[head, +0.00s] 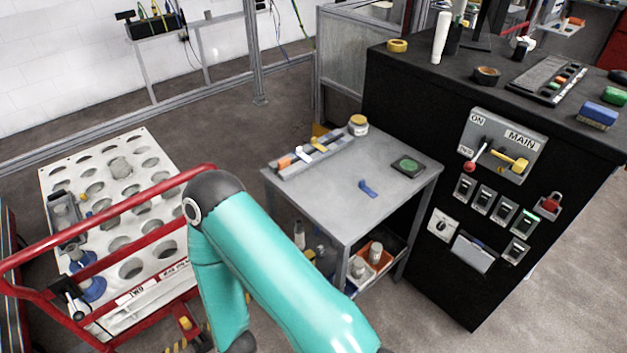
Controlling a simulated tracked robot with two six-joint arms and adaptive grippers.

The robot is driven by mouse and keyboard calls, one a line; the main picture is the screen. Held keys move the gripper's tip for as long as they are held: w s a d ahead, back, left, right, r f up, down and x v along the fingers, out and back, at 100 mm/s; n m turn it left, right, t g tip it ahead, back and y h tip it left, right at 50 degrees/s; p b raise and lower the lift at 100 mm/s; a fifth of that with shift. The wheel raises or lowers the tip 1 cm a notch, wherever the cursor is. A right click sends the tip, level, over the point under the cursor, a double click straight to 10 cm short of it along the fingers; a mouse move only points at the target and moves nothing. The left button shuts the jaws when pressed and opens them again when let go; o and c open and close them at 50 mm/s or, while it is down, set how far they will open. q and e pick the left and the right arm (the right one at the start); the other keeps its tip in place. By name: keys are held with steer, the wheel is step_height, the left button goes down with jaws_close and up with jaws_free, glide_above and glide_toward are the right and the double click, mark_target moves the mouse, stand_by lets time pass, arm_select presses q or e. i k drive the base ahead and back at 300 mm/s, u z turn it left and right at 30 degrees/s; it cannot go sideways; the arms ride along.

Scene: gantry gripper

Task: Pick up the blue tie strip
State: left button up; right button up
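A small blue strip (367,188), which looks like the blue tie strip, lies on the bare middle of the grey table top (330,205). It is slightly bent and lies apart from the other items there. Neither of my grippers is in view. One of my teal arms rises from the bottom edge, bends at a dark elbow left of the table, and runs down out of the picture.
On the table stand a tray (310,160) with tools, a yellow-lidded jar (358,125) and a green-topped dark pad (408,166). A black cabinet (425,165) with switches adjoins at right. A red rail (110,205) and a white perforated rack (150,160) are at left.

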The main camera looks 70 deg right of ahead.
mark_target(362, 185)
steer(key=z, duration=0.8)
steer(key=i, duration=0.1)
steer(key=u, duration=1.6)
steer(key=k, duration=1.75)
steer(key=z, duration=1.35)
steer(key=i, duration=1.2)
steer(key=z, duration=0.15)
